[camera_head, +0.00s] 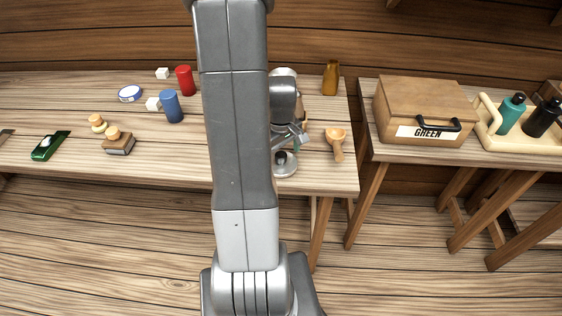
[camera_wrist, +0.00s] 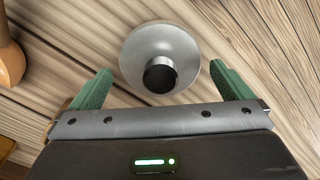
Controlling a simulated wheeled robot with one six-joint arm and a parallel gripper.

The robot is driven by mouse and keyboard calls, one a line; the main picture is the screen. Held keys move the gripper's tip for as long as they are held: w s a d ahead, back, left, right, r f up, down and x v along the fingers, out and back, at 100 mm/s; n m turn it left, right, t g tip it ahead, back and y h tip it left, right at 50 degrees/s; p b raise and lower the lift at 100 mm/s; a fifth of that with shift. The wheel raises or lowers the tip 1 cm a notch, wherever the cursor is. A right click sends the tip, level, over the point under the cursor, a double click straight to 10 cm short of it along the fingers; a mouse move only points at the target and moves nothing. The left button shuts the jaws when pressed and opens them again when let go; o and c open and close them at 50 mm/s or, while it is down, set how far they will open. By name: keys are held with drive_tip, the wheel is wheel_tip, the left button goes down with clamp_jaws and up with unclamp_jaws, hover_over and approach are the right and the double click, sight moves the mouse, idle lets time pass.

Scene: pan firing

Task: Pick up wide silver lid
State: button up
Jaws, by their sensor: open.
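The wide silver lid (camera_wrist: 160,48) lies on the wooden table in the wrist view, a round grey disc with a dark knob (camera_wrist: 160,76) on top. In the head view the lid (camera_head: 286,166) is near the table's front edge, partly hidden by my arm. My gripper (camera_wrist: 161,85) is open, with its two green fingers apart on either side of the lid's near part. The knob lies between the fingertips in the picture. Nothing is held. I cannot tell the height of the fingertips above the table.
An orange scoop (camera_head: 337,142) lies right of the lid. A brown bottle (camera_head: 330,78), a blue cylinder (camera_head: 171,106) and a red cylinder (camera_head: 186,80) stand on the table (camera_head: 75,95). A wooden box labelled GREEN (camera_head: 428,95) is on the right table, across a gap.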

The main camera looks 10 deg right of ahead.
drive_tip(key=shift+f, duration=0.9)
drive_tip(key=c, duration=0.8)
drive_tip(key=shift+r, duration=0.1)
